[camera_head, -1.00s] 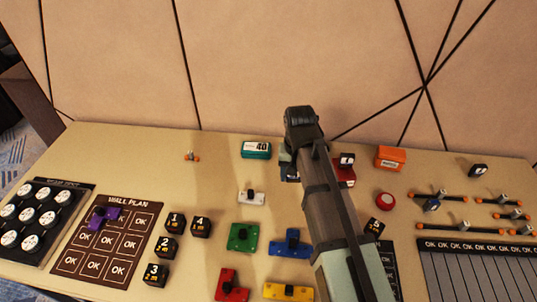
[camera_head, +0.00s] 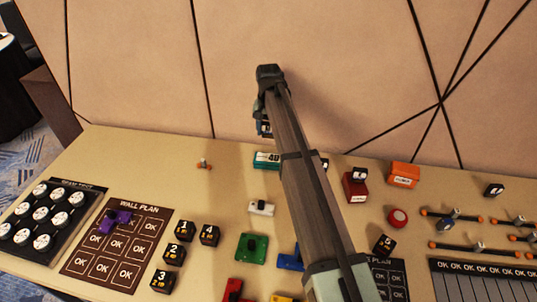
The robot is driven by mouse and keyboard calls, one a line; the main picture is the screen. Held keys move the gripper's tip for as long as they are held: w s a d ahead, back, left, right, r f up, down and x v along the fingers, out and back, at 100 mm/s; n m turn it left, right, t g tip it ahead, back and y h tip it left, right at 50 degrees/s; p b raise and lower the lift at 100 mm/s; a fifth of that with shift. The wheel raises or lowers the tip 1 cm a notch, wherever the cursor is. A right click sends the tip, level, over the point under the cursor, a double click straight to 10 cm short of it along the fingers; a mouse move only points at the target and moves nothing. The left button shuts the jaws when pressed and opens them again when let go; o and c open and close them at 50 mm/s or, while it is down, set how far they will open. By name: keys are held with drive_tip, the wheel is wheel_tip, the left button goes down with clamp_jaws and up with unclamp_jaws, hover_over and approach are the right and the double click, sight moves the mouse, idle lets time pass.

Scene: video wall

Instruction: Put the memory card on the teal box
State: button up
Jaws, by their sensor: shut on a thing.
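The teal box (camera_head: 259,164), with a white label reading 40, stands toward the back of the table, left of the middle. My arm covers its right end. My gripper (camera_head: 264,129) is in the air, and in the picture it sits just above the teal box. It is shut on a small dark thing, which I take for the memory card. The fingers and arm hide most of this thing, so its outline and tilt cannot be told. In this one view I cannot tell the height of the gap to the box.
A red box (camera_head: 354,192) with a black-and-white block on top and an orange box (camera_head: 404,174) stand to the right. A white part (camera_head: 261,208) lies in front of the teal box. A small orange-tipped piece (camera_head: 204,164) lies left, with bare table around it.

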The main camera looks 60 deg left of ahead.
sight(268, 157)
drive_tip(key=shift+f, duration=4.7)
drive_tip(key=shift+f, duration=0.1)
drive_tip(key=o, duration=1)
wheel_tip(268, 157, up, 12)
drive_tip(key=shift+r, duration=0.15)
